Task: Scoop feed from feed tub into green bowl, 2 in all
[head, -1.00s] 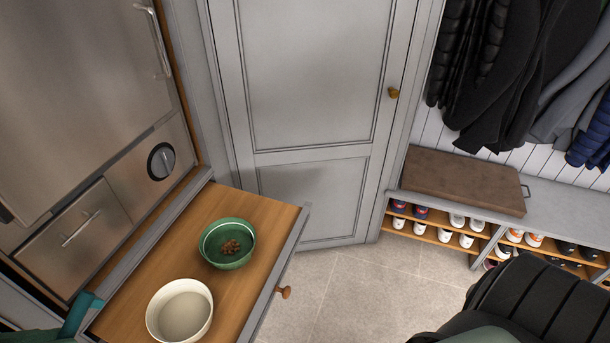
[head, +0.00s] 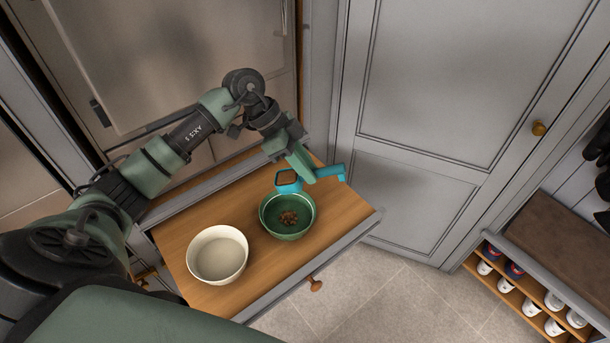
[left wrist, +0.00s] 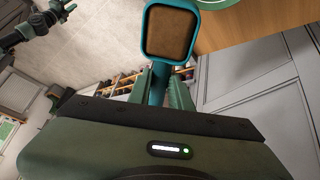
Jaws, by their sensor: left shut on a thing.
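The green bowl (head: 287,228) stands on a wooden pull-out surface, with a small heap of brown feed (head: 288,219) in its bottom. My left gripper (head: 312,177) is shut on the handle of a teal scoop (head: 331,173). The scoop's cup is just above the far rim of the green bowl. In the left wrist view, the scoop (left wrist: 166,72) has a brown, level fill (left wrist: 170,34) in its cup, and the bowl's green rim (left wrist: 215,4) shows at the top edge. The feed tub is not visible. A dark and green arm part at the wrist view's upper left may be my right arm.
A cream bowl (head: 218,254) stands left of the green bowl on the wooden surface (head: 185,235). A steel cabinet front stands behind, and a grey door (head: 425,110) at the right. A shoe bench with a brown cushion (head: 560,222) is at far right. The floor in front is clear.

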